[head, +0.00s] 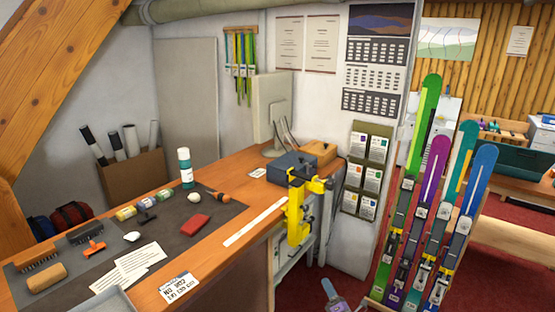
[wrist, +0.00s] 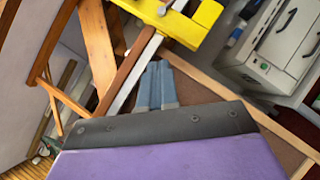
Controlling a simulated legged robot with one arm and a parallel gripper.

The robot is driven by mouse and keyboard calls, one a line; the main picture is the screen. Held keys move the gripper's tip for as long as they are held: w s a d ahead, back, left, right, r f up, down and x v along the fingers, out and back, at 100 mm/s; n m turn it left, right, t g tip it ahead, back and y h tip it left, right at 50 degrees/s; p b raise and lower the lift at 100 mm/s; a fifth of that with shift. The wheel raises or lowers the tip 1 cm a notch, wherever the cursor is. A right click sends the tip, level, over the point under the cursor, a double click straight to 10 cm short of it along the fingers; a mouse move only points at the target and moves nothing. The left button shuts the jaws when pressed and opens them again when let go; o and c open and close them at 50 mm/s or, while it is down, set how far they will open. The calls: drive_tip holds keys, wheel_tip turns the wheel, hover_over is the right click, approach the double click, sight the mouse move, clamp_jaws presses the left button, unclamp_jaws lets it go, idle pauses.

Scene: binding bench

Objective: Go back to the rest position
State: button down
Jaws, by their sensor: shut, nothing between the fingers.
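My gripper (wrist: 155,80) shows in the wrist view as two blue-grey fingers close together, shut and empty. Behind the fingers are a dark grey edge and a purple housing, which are mine. The yellow clamp (wrist: 195,22) lies beyond the fingertips, toward the top of the wrist view. In the head view the yellow clamp (head: 297,215) is fixed at the right end of the wooden bench (head: 262,207). A small part at the bottom edge of the head view, right of the bench, appears to be the end of my arm. I see no contact between the fingers and anything.
On the bench are a dark mat (head: 180,225), a teal bottle (head: 185,167), a red block (head: 194,221), brushes, cards and a blue-grey box (head: 293,166). Skis (head: 462,200) stand in a rack at the right. Red floor (head: 340,275) shows between bench and rack.

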drive_tip(key=w+r+m+g+h, duration=0.2)
drive_tip(key=w+r+m+h, duration=0.5)
drive_tip(key=w+r+m, duration=0.35)
drive_tip(key=s+a+r+m+g+h, duration=0.1)
drive_tip(key=s+a+r+m+g, duration=0.3)
drive_tip(key=s+r+m+g, duration=0.85)
drive_tip(key=s+r, duration=0.1)
drive_tip(key=s, duration=1.5)
drive_tip(key=s+r+m+g+h, duration=0.1)
drive_tip(key=s+r+m+g, duration=0.3)
drive_tip(key=s, duration=1.5)
drive_tip(key=s+r+m+g, duration=0.3)
drive_tip(key=s+r, duration=0.1)
drive_tip(key=s, duration=1.5)
drive_tip(key=shift+s+a+r+h, duration=0.25)
drive_tip(key=shift+s+a+h, duration=0.05)
drive_tip(key=shift+a+h, duration=0.1)
